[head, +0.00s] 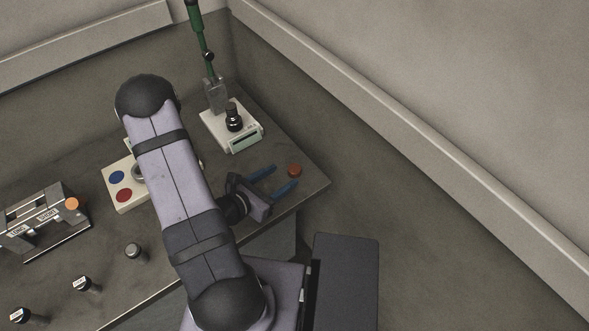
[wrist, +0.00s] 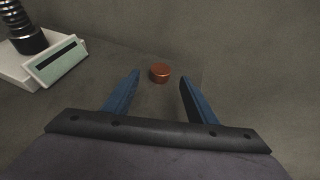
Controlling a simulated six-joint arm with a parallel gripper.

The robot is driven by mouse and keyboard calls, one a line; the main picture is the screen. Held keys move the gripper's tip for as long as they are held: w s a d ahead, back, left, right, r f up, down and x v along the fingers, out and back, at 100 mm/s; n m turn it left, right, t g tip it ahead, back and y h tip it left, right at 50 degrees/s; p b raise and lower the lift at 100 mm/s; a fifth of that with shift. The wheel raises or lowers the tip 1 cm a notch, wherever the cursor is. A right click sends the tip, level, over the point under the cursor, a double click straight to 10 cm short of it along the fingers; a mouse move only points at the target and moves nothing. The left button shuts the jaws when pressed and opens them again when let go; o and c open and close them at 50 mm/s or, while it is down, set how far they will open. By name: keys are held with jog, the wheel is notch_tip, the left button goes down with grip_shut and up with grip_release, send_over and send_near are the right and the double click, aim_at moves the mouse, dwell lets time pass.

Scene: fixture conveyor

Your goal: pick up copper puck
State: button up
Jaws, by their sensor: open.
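The copper puck (head: 295,171) is a small reddish-brown disc lying on the dark table near its right corner in the head view. In the wrist view the copper puck (wrist: 160,73) lies just beyond the fingertips, roughly midway between them. My gripper (head: 281,177) has two blue fingers spread apart, pointing towards the puck, with nothing between them. In the wrist view my gripper (wrist: 160,78) is open, its fingers on either side of the line to the puck and not touching it.
A white scale (head: 246,142) with a dark knobbed weight (head: 233,117) stands behind the gripper. A white box with blue and red buttons (head: 123,195) is at the left, partly behind my arm. A metal fixture (head: 40,222) and several small dark-based pieces are further left. The table edge is close to the puck.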

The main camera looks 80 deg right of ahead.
aim_at(291, 171)
jog(key=shift+s+d+f+p, duration=0.15)
jog(key=shift+s+d+p, duration=0.2)
jog(key=shift+d+p, duration=0.15)
jog(key=shift+p+x, duration=0.75)
jog(key=shift+x, duration=1.2)
jog(key=shift+f, duration=0.15)
jog(key=c, duration=1.1)
